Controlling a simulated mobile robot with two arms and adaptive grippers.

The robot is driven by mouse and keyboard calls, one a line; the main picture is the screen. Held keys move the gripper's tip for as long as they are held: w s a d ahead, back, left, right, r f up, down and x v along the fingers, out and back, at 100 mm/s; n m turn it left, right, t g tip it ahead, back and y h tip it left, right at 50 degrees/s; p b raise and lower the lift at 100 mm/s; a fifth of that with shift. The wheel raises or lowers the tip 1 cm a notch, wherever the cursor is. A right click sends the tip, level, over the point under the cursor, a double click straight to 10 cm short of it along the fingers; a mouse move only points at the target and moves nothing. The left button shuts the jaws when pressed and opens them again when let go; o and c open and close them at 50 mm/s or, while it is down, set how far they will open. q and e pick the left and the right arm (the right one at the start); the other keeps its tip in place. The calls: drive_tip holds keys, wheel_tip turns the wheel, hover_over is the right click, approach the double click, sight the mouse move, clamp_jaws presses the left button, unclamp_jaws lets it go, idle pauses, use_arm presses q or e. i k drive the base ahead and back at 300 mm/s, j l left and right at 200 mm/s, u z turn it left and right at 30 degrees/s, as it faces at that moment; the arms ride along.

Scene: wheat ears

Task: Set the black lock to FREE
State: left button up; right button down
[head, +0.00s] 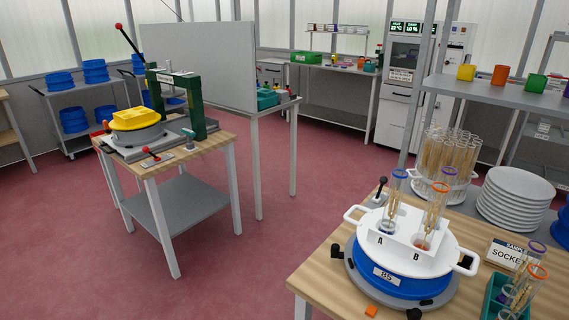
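A lever with a black ball knob (382,182) stands up at the back left of a white-lidded blue pot (402,283) on the wooden table at the right. I cannot tell for sure whether it is the black lock, and no FREE marking is readable. Black blocks (364,251) sit around the pot's grey base. On the left table, a small plate holds a red-knobbed lever (152,152), with a dark-knobbed lever (188,133) close to it. Neither of my grippers is in view.
The pot's white lid has sockets A and B holding tubes with wheat ears. A rack of tubes (447,165), white plates (513,200) and a green tube box (494,298) stand nearby. A green press (196,100) stands on the left table. Red floor (270,260) between the tables is clear.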

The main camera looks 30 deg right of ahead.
sight(383, 180)
drive_tip(key=i+j, duration=0.15)
drive_tip(key=i, duration=0.4)
drive_tip(key=i+j+u, duration=0.15)
drive_tip(key=i, duration=0.4)
drive_tip(key=i+j, duration=0.1)
drive_tip(key=i, duration=0.5)
drive_tip(key=i+l+z, duration=0.15)
drive_tip(key=i+z, duration=0.25)
drive_tip(key=i+l+z, duration=0.1)
drive_tip(key=i+z, duration=0.15)
drive_tip(key=z, duration=0.2)
drive_tip(key=i+z, duration=0.4)
drive_tip(key=i+j+z, duration=0.25)
drive_tip(key=z, duration=0.15)
drive_tip(key=i+j+z, duration=0.25)
drive_tip(key=z, duration=0.2)
drive_tip(key=i+j+z, duration=0.15)
drive_tip(key=i+z, duration=0.15)
drive_tip(key=i+j+z, duration=0.35)
drive_tip(key=i+l, duration=0.1)
